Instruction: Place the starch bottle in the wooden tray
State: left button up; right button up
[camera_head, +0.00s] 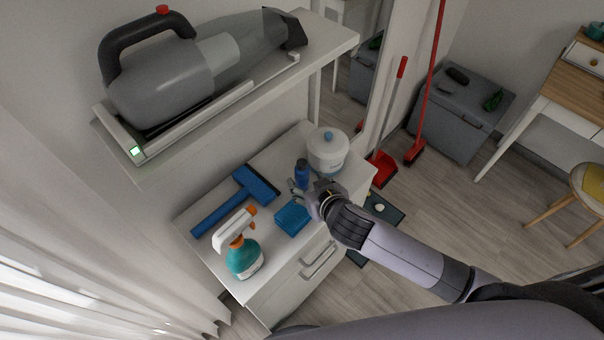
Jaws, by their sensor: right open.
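A small dark blue bottle (302,173) stands upright on the white cabinet top, beside a white canister. A teal spray bottle (243,259) with a white and orange trigger head stands at the cabinet's front left. No label is legible, so I cannot tell which one is the starch bottle. My right gripper (301,191) is open, with its fingers close to the near side of the blue bottle; I cannot tell whether they touch. No wooden tray is visible. My left gripper is out of view.
The cabinet top (272,160) also holds a blue squeegee-like tool (235,199), a blue sponge or brush (291,218) and the white canister (327,150). A shelf (215,112) with a handheld vacuum (165,85) overhangs the back. A grey chest (459,113) stands on the floor.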

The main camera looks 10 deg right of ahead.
aim_at(305, 181)
jog(key=shift+p+x, duration=0.75)
jog(key=shift+x, duration=1.85)
jog(key=shift+f, duration=0.1)
jog(key=shift+s, duration=0.1)
jog(key=shift+c, duration=0.4)
grip_shut()
